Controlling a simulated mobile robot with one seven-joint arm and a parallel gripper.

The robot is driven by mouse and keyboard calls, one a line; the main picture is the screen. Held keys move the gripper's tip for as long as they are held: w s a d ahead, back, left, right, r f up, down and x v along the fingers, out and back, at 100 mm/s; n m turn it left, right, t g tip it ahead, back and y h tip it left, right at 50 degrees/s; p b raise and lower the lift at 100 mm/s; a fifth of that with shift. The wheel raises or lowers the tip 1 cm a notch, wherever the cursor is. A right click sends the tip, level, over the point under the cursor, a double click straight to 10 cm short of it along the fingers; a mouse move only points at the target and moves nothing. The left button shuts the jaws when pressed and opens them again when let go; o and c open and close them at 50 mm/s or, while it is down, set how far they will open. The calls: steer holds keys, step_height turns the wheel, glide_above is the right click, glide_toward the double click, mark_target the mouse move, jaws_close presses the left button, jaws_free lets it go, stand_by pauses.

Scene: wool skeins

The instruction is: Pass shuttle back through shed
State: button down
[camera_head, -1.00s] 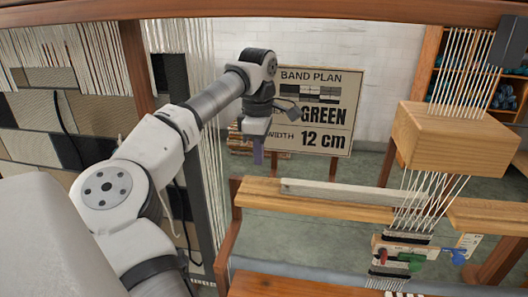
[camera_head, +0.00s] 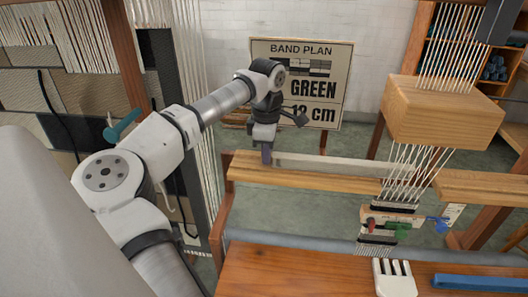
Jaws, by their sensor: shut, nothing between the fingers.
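A long pale flat stick (camera_head: 325,166) lies along the wooden beam; it may be the shuttle, but I cannot tell for sure. Its right end reaches the white warp threads (camera_head: 412,165). My gripper (camera_head: 266,156) points down, shut and empty, at the left end of the stick. Whether it touches the stick is unclear. The shed opening is hard to make out.
The wooden beam (camera_head: 300,182) crosses the middle. A white comb-like piece (camera_head: 394,279) and a blue bar (camera_head: 480,284) lie on the front bench (camera_head: 290,272). A band plan sign (camera_head: 335,62) stands behind. Hanging white threads (camera_head: 195,100) and a teal-handled thing (camera_head: 123,127) are at left.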

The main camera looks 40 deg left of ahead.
mark_target(317, 159)
steer(key=shift+w, duration=0.1)
steer(key=w+d, duration=0.2)
steer(key=d, duration=0.1)
steer(key=w+d, duration=0.2)
steer(key=d, duration=0.2)
steer(key=w+d, duration=0.2)
steer(key=d, duration=0.2)
steer(key=shift+w+b, duration=0.35)
